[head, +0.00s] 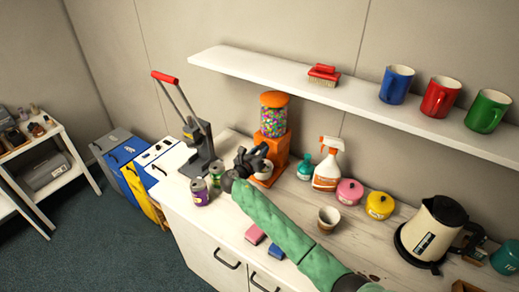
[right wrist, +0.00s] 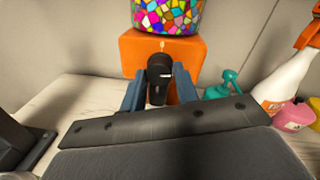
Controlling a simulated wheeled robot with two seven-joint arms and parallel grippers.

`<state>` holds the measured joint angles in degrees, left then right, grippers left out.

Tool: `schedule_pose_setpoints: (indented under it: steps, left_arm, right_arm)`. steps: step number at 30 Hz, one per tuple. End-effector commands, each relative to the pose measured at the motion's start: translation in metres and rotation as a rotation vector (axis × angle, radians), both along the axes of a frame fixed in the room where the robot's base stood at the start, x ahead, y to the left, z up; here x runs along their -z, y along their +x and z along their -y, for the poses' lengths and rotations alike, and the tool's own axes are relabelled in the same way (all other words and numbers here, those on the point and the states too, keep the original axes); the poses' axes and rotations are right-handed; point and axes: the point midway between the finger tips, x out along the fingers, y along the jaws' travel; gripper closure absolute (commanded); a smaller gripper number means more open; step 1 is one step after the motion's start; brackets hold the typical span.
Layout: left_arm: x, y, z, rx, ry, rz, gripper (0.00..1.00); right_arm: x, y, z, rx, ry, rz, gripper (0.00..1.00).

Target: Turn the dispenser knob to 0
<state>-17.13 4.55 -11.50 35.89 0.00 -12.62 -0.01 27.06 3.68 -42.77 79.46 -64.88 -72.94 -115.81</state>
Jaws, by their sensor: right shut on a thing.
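The orange dispenser (head: 273,141) stands on the counter against the wall, with a clear globe of colored candies (head: 273,121) and an orange lid. In the right wrist view its orange body (right wrist: 190,52) fills the upper middle. A black knob (right wrist: 158,82) sticks out from its front, with a white line showing toward its right side. My right gripper (head: 258,160) is at the dispenser's front; in the right wrist view its blue fingers (right wrist: 158,92) are on both sides of the knob, shut on it. The gripper hides the knob in the head view. My left gripper is not in view.
A can press with red handle (head: 200,150) and several cans (head: 200,191) stand left of the gripper. A spray bottle (head: 327,165), pink jar (head: 349,192), yellow jar (head: 379,205) and cup (head: 328,219) are to the right. A shelf (head: 290,77) hangs above.

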Motion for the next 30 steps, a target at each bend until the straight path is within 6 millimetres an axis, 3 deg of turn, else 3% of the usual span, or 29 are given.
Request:
schedule_pose_setpoints:
  steps: [12,28,29,30]
  left_arm:
    - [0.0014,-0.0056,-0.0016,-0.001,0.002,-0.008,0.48]
    - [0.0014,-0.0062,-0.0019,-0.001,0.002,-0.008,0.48]
    - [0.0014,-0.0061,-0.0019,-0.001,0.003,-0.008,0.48]
    - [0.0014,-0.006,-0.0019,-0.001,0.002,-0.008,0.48]
  right_arm:
    - [0.0004,-0.0003,-0.0005,0.0,-0.155,-0.113,0.92]
    - [0.0005,-0.0004,-0.0007,-0.001,-0.175,-0.128,0.92]
    - [0.0006,-0.0004,-0.0007,-0.001,-0.175,-0.128,0.64]
    - [0.0005,-0.0003,-0.0006,-0.001,-0.175,-0.128,0.56]
